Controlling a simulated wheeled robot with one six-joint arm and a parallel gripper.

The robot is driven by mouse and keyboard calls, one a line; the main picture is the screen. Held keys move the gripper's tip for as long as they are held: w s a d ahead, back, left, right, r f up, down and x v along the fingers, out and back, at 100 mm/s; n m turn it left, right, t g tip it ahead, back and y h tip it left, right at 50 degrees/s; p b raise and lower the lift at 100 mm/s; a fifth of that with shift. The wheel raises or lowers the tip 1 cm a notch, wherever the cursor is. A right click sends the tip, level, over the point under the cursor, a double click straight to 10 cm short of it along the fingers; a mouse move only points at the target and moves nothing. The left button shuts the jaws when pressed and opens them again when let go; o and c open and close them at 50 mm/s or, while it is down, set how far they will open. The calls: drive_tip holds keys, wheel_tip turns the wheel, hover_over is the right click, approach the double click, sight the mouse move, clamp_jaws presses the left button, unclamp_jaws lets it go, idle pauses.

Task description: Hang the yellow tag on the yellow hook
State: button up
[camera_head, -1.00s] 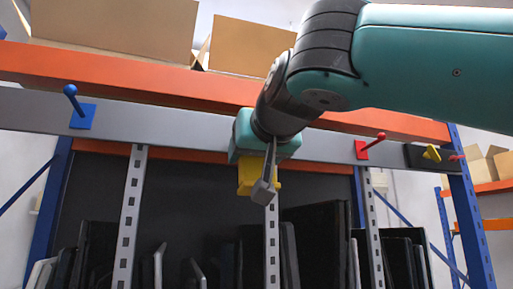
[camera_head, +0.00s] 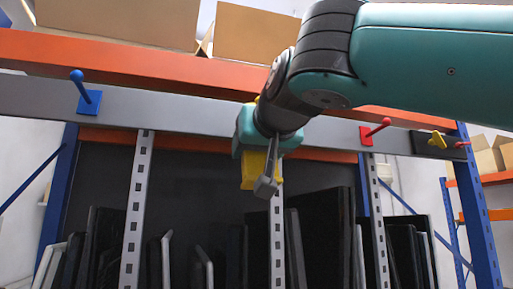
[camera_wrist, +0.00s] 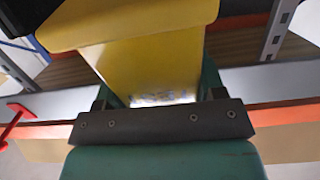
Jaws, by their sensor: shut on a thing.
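My gripper (camera_head: 264,183) is in front of the grey rail's middle, shut on the yellow tag (camera_head: 248,170), which shows below the gripper. In the wrist view the tag (camera_wrist: 150,65) fills the upper middle between the green jaws, with blurred lettering at its near edge. A sliver of yellow (camera_head: 257,99) shows above the gripper; I cannot tell whether it is the yellow hook, which is otherwise hidden. Whether the tag touches a hook is not visible.
The grey rail (camera_head: 200,117) carries a blue hook (camera_head: 90,101) at left and a red hook (camera_head: 367,135) at right. A yellow piece (camera_head: 437,140) sits on a dark plate at the far right. Flat dark panels (camera_head: 320,245) stand below; cardboard boxes (camera_head: 120,22) are above.

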drive_tip(key=shift+f, duration=0.25)
idle(0.3)
drive_tip(key=o, duration=0.9)
drive_tip(key=shift+o, duration=0.8)
idle(1.7)
drive_tip(key=s+d+f+n+g+b, duration=0.1)
drive_tip(key=d+f+g+b, duration=0.15)
drive_tip(key=f, duration=0.75)
drive_tip(key=s+d+f+n+g+b, duration=0.1)
drive_tip(key=d+f+g+b, duration=0.15)
drive_tip(key=f, duration=0.75)
drive_tip(key=s+d+f+n+g+b, duration=0.1)
drive_tip(key=f+g+b, duration=0.15)
drive_tip(key=f, duration=0.75)
drive_tip(key=s+d+f+g+b, duration=0.3)
drive_tip(key=s+d+f+g, duration=0.1)
drive_tip(key=s+f, duration=0.6)
drive_tip(key=s+d+f+g+b, duration=0.3)
drive_tip(key=s+f, duration=0.7)
drive_tip(key=f, duration=0.6)
drive_tip(key=shift+s+d+n+g, duration=0.3)
drive_tip(key=shift+d+n+g, duration=0.1)
drive_tip(key=shift+g, duration=0.15)
